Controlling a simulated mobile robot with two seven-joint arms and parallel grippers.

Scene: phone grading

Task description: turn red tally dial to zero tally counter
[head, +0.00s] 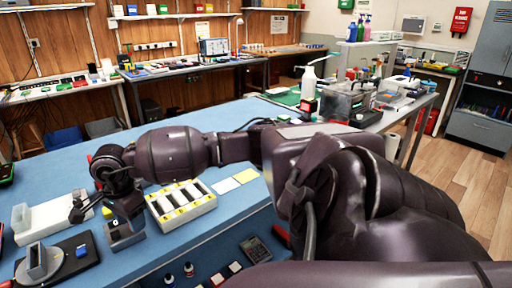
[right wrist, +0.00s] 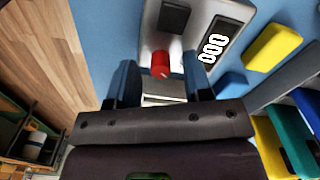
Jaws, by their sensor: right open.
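The tally counter (right wrist: 182,38) is a light grey block on a blue surface in the right wrist view. Its dark display (right wrist: 211,48) shows three white zeros. The red tally dial (right wrist: 161,66) is a small red knob at its near end. My right gripper (right wrist: 160,76) is open, with one dark finger on each side of the dial and a visible gap to both. It also shows in the head view (head: 92,208), over the left part of the blue bench. I cannot make out the dial in the head view. My left gripper is not in view.
A white tray (head: 163,219) with several compartments and yellow labels stands on the blue bench (head: 165,265). A black base with a grey stand (head: 84,265) is at front left. Yellow and blue pieces (right wrist: 274,47) lie close beside the counter in the wrist view.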

